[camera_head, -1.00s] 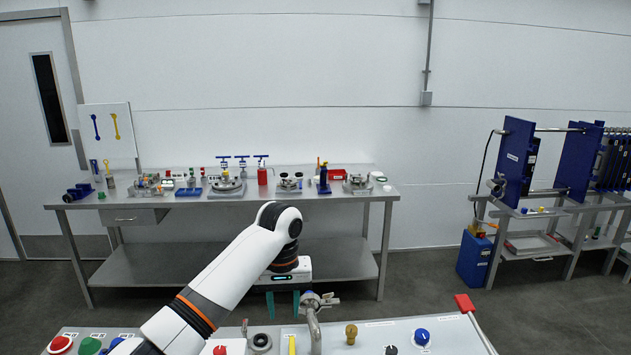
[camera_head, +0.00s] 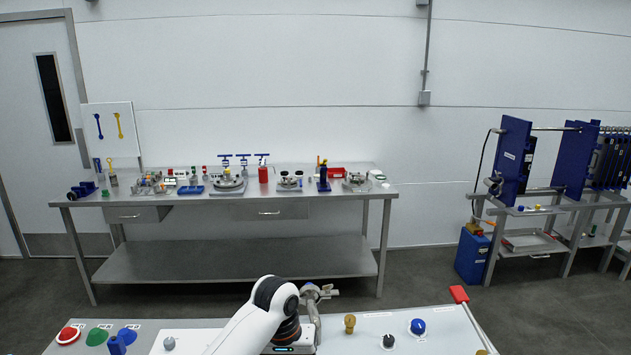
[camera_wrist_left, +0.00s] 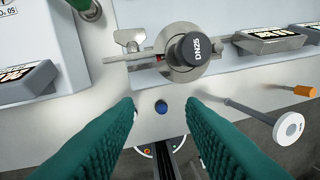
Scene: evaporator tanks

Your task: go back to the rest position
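My left arm comes up from the bottom of the head view, its white wrist low over the control panel (camera_head: 370,330). Its fingers are hidden there. In the left wrist view the two green fingers of my left gripper (camera_wrist_left: 161,106) are spread apart with nothing held. A small blue knob (camera_wrist_left: 161,107) shows in the gap between the fingertips; I cannot tell how far below them it lies. A round valve with a dark DN25 cap (camera_wrist_left: 196,48) is just beyond the fingertips. My right gripper is in neither view.
A metal tap (camera_head: 318,293) stands close beside my left wrist. The panel carries red (camera_head: 68,335) and green (camera_head: 97,337) buttons and a blue knob (camera_head: 417,326). A steel workbench (camera_head: 240,262) with valves and tools stands behind, across open floor. A filter-press rack (camera_head: 545,200) is at right.

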